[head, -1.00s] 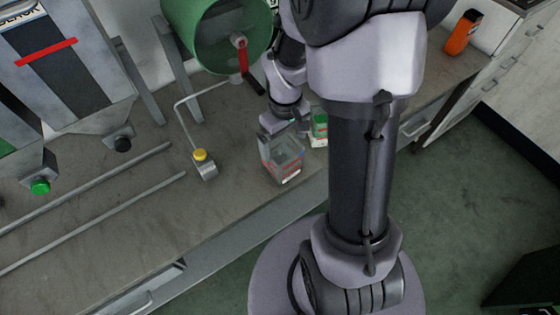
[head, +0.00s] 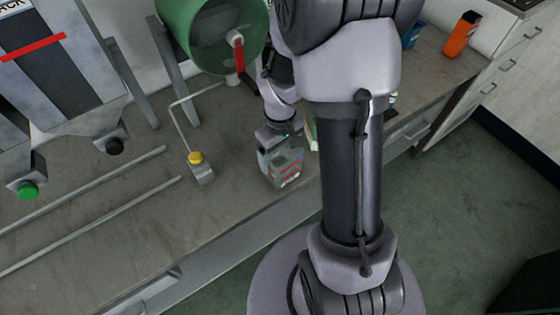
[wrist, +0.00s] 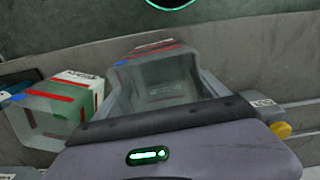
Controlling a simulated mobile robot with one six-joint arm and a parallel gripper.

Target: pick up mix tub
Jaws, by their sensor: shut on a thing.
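The mix tub (head: 283,172) is a clear, open-topped, boxy tub with a red and white label. It stands near the front edge of the bench in the head view. My gripper (head: 279,136) is at its top and shut on it. In the wrist view the tub (wrist: 162,78) lies just beyond my gripper's dark edge, and I look into its seemingly empty inside. The fingertips are mostly hidden there.
A second tub with green contents (wrist: 62,106) stands close beside it, mostly behind my arm in the head view. An orange bottle (head: 461,34) stands back right.

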